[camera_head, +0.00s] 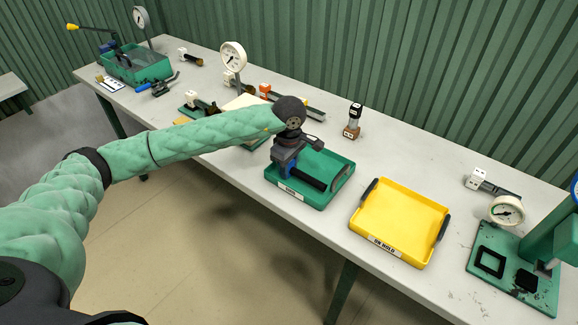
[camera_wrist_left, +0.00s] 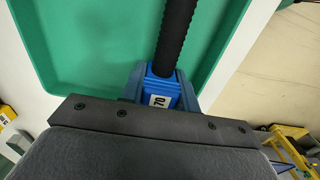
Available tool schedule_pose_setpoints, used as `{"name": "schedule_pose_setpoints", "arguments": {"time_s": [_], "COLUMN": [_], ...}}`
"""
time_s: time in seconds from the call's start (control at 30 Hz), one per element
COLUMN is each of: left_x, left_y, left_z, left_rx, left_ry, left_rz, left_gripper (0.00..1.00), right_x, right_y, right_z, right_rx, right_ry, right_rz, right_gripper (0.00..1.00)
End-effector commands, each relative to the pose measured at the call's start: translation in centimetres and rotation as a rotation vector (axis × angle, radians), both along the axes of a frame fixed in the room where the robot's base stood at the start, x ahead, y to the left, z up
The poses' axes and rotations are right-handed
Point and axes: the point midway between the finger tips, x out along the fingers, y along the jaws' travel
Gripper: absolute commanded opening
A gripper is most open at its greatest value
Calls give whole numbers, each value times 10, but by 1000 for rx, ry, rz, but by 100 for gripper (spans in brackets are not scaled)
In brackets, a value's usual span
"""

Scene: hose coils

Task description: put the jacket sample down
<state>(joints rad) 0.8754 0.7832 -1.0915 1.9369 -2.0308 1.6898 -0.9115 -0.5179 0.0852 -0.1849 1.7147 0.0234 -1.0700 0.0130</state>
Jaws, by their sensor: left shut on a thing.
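The jacket sample is a ribbed black hose piece (camera_head: 307,179) with a blue block at one end. In the left wrist view the blue block (camera_wrist_left: 160,92) carries a white label reading 70. My left gripper (camera_head: 286,156) is shut on the blue block, and its fingers flank it. The black piece points away from the gripper, over the green tray (camera_head: 335,192). I cannot tell whether it touches the tray floor. The green tray also fills much of the left wrist view (camera_wrist_left: 95,60). My right gripper is not in view.
A yellow tray (camera_head: 400,220) labelled "ON HOLD" stands to the right of the green tray. A small dark-topped stamp-like object (camera_head: 353,121) stands behind. Bare table separates the two trays.

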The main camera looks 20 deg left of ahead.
Motion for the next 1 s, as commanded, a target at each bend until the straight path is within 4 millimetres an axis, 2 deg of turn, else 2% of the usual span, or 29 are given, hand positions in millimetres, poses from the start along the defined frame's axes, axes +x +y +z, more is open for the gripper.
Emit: {"name": "schedule_pose_setpoints", "arguments": {"time_s": [0.33,0.37,0.47,0.87,1.0], "left_x": [0,0,0,0,0], "left_y": [0,0,0,0,0], "left_z": [-1,-1,-1,0,2], "left_rx": [0,0,0,0,0], "left_ry": [-1,0,0,0,0], "left_rz": [0,0,0,0,0], "left_gripper": [0,33,52,53,53], "right_x": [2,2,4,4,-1], "right_y": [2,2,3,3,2], "right_z": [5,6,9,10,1], "right_rx": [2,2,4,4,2], "right_ry": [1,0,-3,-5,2], "right_rz": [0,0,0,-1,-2], "right_gripper": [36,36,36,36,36]}}
